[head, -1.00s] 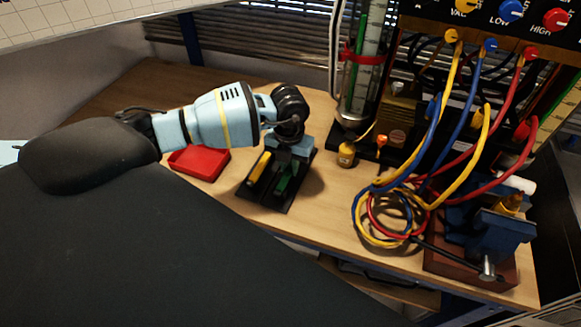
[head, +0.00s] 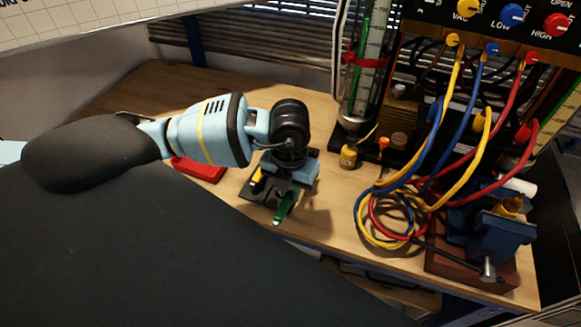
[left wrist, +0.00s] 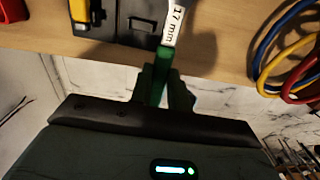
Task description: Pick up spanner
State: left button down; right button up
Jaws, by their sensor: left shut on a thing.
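The spanner has a green handle (head: 287,206) in the head view. In the left wrist view its white label reading "17 mm" (left wrist: 174,22) shows above the green grip (left wrist: 158,88), and its upper end runs out of the picture. My left gripper (head: 281,190) is shut on the green handle, and its dark fingers close on both sides of it in the left wrist view (left wrist: 163,80). The spanner is at the front right of the black holder (head: 245,192) and looks raised from it. My right gripper is not in view.
A yellow-handled tool (head: 257,175) remains in the holder. A red tray (head: 200,171) lies behind my left arm. Coiled yellow, blue and red hoses (head: 392,240) and a blue vise (head: 500,235) stand to the right. Bare wooden bench (head: 325,215) lies between.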

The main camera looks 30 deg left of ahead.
pick_arm(q)
jog(key=shift+s+d+r, duration=0.1)
jog(key=shift+s+d, duration=0.35)
jog(key=shift+s, duration=0.3)
jog(key=shift+s+d+r, duration=0.1)
jog(key=shift+s+d, duration=0.4)
jog(key=shift+s, duration=0.3)
jog(key=shift+s+d+r, duration=0.1)
jog(key=shift+s+d, duration=0.35)
jog(key=shift+s, duration=0.3)
jog(key=c, duration=1.9)
grip_release()
grip_shut()
